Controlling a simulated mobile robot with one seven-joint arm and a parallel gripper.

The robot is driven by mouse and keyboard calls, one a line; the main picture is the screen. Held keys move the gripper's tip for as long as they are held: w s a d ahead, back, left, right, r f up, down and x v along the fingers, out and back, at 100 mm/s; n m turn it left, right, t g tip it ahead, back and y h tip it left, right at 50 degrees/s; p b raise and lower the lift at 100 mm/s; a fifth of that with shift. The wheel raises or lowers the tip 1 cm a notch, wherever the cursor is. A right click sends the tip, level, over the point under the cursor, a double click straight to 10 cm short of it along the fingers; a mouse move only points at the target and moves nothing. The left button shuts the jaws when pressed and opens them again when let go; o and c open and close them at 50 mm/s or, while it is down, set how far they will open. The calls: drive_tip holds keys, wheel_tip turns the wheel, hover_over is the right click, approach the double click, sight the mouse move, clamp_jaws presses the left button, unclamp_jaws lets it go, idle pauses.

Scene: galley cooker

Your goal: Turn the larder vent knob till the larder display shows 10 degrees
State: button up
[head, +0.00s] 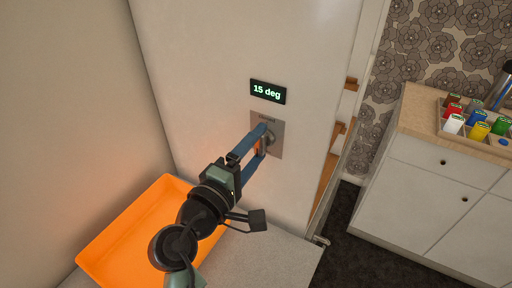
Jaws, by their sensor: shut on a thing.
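The larder display (268,92) is a small black panel on the white larder front and reads "15 deg" in green digits. Below it is a grey metal plate (277,146) carrying the larder vent knob (269,137), a small grey knob. My gripper (266,139) reaches up from below left with its blue fingers shut on the knob. The fingers hide part of the knob and plate, and any pointer on the knob cannot be made out.
An orange tray (101,239) lies at lower left on a grey counter (277,259), beneath my arm. To the right are wooden shelf edges, dark floor and a white cabinet (422,200). A divided tray of coloured pots (480,121) stands on its wooden top.

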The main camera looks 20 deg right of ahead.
drive_tip(key=o, duration=1.3)
drive_tip(key=b+v, duration=0.2)
drive_tip(key=v, duration=1.1)
drive_tip(key=shift+b, duration=0.3)
